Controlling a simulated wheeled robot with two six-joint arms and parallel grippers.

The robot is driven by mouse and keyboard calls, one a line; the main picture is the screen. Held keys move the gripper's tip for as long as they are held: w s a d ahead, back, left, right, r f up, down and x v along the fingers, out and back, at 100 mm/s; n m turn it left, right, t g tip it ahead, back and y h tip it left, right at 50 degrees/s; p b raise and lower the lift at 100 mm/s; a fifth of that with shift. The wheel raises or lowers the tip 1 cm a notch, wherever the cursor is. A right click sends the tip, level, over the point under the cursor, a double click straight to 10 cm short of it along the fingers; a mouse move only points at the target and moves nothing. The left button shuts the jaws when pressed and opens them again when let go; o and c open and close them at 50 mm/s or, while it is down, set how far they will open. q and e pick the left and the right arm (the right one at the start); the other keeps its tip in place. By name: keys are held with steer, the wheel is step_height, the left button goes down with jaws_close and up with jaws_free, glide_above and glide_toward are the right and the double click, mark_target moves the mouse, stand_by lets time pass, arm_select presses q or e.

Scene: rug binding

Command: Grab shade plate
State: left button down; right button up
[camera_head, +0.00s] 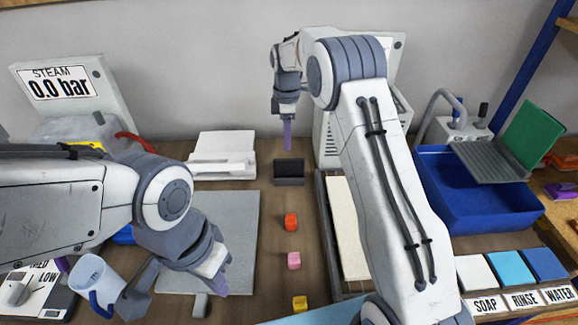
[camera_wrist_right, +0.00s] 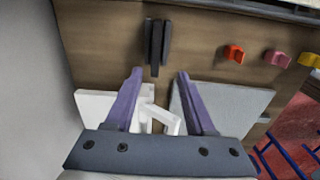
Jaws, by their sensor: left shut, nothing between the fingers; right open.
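No plate in view is labelled as the shade plate, so I cannot tell which it is. A small dark upright block (camera_head: 289,172) stands at the back of the table, and it also shows beyond the fingertips in the right wrist view (camera_wrist_right: 157,45). My right gripper (camera_head: 287,132) points down above and behind this block. Its purple fingers are spread and empty in the right wrist view (camera_wrist_right: 160,75). My left gripper (camera_head: 218,284) is shut and empty over the front right of a grey mat (camera_head: 230,230).
A white device (camera_head: 222,155) stands left of the dark block. Red (camera_head: 291,222), pink (camera_head: 294,260) and yellow (camera_head: 300,303) pieces line the middle. A blue basin (camera_head: 480,205) with a green panel (camera_head: 533,138) is at right. A blue-handled jug (camera_head: 92,280) stands front left.

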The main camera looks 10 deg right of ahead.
mark_target(289, 159)
step_height(289, 159, down, 5)
steer(key=shift+w+d+f+p, duration=0.1)
steer(key=shift+d+p, duration=0.05)
steer(key=shift+p, duration=0.4)
steer(key=shift+f+p, duration=0.3)
steer(key=shift+f, duration=0.05)
steer(key=f, duration=0.1)
steer(key=f+p, duration=0.1)
steer(key=f, duration=0.1)
steer(key=shift+w+d+f+p, duration=0.2)
steer(key=shift+d+f+p, duration=0.05)
steer(key=shift+f+p, duration=0.1)
steer(key=shift+f, duration=0.35)
jaws_close()
